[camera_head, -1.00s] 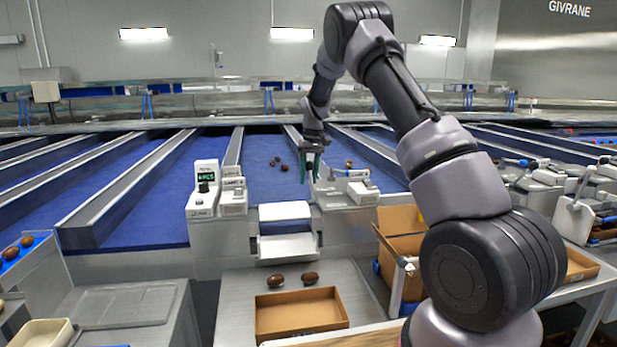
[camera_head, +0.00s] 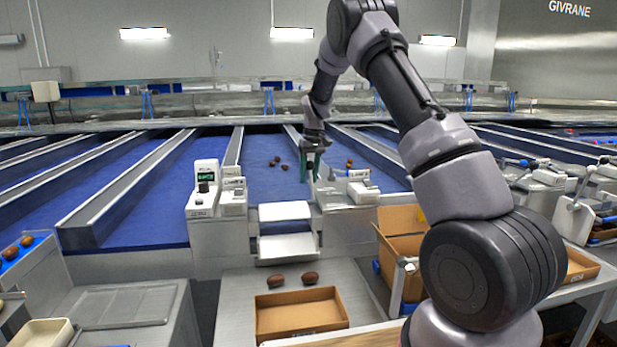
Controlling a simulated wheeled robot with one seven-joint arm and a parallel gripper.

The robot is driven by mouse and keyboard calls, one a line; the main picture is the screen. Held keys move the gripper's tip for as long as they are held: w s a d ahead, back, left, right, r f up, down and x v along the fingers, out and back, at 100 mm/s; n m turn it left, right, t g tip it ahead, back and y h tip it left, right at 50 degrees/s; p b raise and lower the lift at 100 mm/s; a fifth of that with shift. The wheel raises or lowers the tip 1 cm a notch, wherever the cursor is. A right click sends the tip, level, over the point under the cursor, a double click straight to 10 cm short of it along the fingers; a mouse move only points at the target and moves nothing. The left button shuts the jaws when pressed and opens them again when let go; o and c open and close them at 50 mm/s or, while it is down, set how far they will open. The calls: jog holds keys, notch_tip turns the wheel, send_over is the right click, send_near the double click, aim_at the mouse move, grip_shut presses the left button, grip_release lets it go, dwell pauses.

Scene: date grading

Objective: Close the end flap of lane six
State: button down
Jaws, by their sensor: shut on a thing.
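The lane in front of me has a blue belt (camera_head: 262,178) with several dates on it. At its near end is a white flap plate (camera_head: 284,211), with a pale sloping chute (camera_head: 287,248) below it. I cannot read a lane number. My gripper (camera_head: 310,173) points down at the right side of this lane end, above and right of the flap plate. Its green-edged fingers are shut on a small upright lever (camera_head: 310,188) beside the lane end. The fingers partly hide the lever's top.
White control boxes (camera_head: 203,190) stand left of the lane end, and more (camera_head: 362,190) stand close right of my gripper. Two dates (camera_head: 310,278) lie on the steel table behind an open cardboard tray (camera_head: 302,314). A cardboard box (camera_head: 402,235) stands at the right.

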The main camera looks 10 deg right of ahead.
aim_at(312, 188)
jog(key=s+r+t, duration=0.1)
jog(key=s+t, duration=0.1)
jog(key=shift+s+r+t, duration=0.15)
jog(key=shift+r+t, duration=0.2)
jog(key=shift+t, duration=0.05)
jog(key=s+t, duration=0.2)
jog(key=shift+s+r+t, duration=0.2)
jog(key=shift+r+t, duration=0.2)
jog(key=shift+s+f, duration=0.2)
jog(key=shift+s, duration=2.15)
jog(key=shift+c, duration=2.3)
grip_release()
